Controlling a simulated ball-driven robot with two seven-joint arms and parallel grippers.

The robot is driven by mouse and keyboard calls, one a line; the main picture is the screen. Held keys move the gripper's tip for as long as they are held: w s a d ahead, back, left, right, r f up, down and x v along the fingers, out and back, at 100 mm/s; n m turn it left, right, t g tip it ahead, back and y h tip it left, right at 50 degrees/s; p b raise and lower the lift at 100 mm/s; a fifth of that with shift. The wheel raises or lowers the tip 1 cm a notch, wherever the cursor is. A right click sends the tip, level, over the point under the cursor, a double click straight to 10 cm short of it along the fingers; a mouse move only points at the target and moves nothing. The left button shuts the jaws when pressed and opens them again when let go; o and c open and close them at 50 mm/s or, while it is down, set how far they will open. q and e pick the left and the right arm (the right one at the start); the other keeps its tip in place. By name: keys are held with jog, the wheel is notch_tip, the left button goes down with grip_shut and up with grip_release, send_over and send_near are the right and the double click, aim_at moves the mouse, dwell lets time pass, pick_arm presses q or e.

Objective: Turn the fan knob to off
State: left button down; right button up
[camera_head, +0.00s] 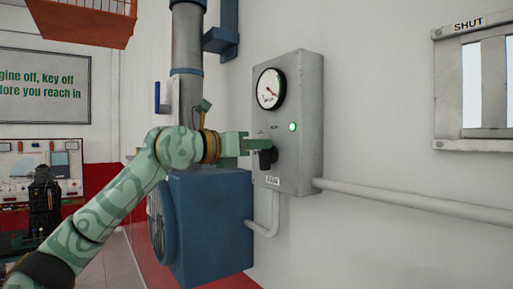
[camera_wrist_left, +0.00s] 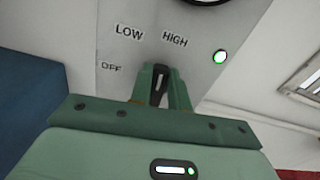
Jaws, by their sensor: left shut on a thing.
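The fan knob (camera_head: 268,159) is a dark knob on the front of a grey wall box (camera_head: 305,120), below a round gauge. My left gripper (camera_head: 262,146) reaches it from the left and is shut on it. In the left wrist view the dark knob (camera_wrist_left: 158,88) stands between the two green fingers. The labels LOW (camera_wrist_left: 130,32) and HIGH (camera_wrist_left: 175,40) are above it, and OFF (camera_wrist_left: 111,66) is to its left. The knob's white mark points up the picture, roughly between LOW and HIGH. My right gripper is in neither view.
A green lamp (camera_head: 292,127) glows on the box, right of the knob. A blue fan housing (camera_head: 210,225) stands below the gripper, with a pipe (camera_head: 188,45) above. A conduit (camera_head: 410,199) runs right along the wall. A window marked SHUT (camera_head: 470,85) is at the right.

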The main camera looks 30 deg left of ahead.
pick_arm(q)
jog(key=shift+w+a+f+n+b, duration=0.2)
jog(key=shift+f+n+b, duration=0.5)
jog(key=shift+n, duration=2.1)
jog(key=shift+w+a+f+n+b, duration=0.25)
jog(key=shift+n+b, duration=0.8)
jog(key=shift+n, duration=1.75)
jog(key=shift+w+a+f+n+b, duration=0.1)
jog(key=shift+a+f+n+b, duration=0.55)
jog(key=shift+n, duration=2.15)
jog(key=shift+d+r, duration=0.15)
jog(key=shift+d, duration=0.15)
jog(key=c, duration=1.3)
grip_release()
jog(key=shift+s, duration=0.15)
jog(key=b+v, duration=0.4)
jog(key=v, duration=1.1)
jog(key=shift+s+a+r+b, duration=0.1)
jog(key=shift+s+a+b, duration=0.05)
jog(key=shift+s+b, duration=0.2)
